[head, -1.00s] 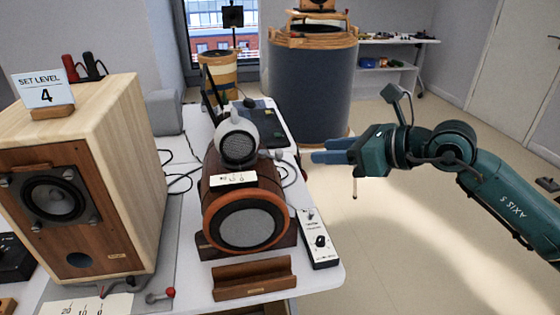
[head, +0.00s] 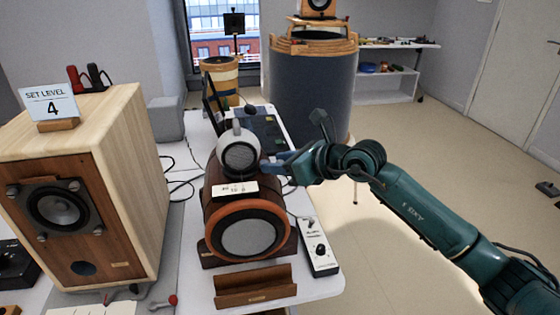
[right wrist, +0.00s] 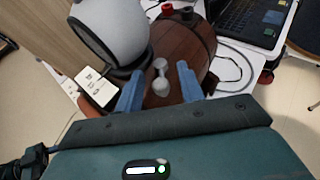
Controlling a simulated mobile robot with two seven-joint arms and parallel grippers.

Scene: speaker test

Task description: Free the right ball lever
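The ball lever (right wrist: 161,76), a short pale grey lever with rounded ends, sits on the dark wooden barrel (right wrist: 197,48) in the right wrist view. My right gripper (right wrist: 160,72) is open, with its two blue fingers on either side of the lever and visible gaps to both. In the head view the right gripper (head: 270,167) is at the right side of the white ball speaker (head: 238,158), over the top of the barrel speaker (head: 213,218); the lever is hidden there. The ball speaker also shows in the right wrist view (right wrist: 108,30). My left gripper is out of view.
A large wooden speaker (head: 130,175) with a "SET LEVEL 4" card (head: 50,102) stands at left. A small control box (head: 319,248) and an empty wooden cradle (head: 254,287) lie near the barrel. A laptop (head: 262,128) stands behind. Floor right of the table is free.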

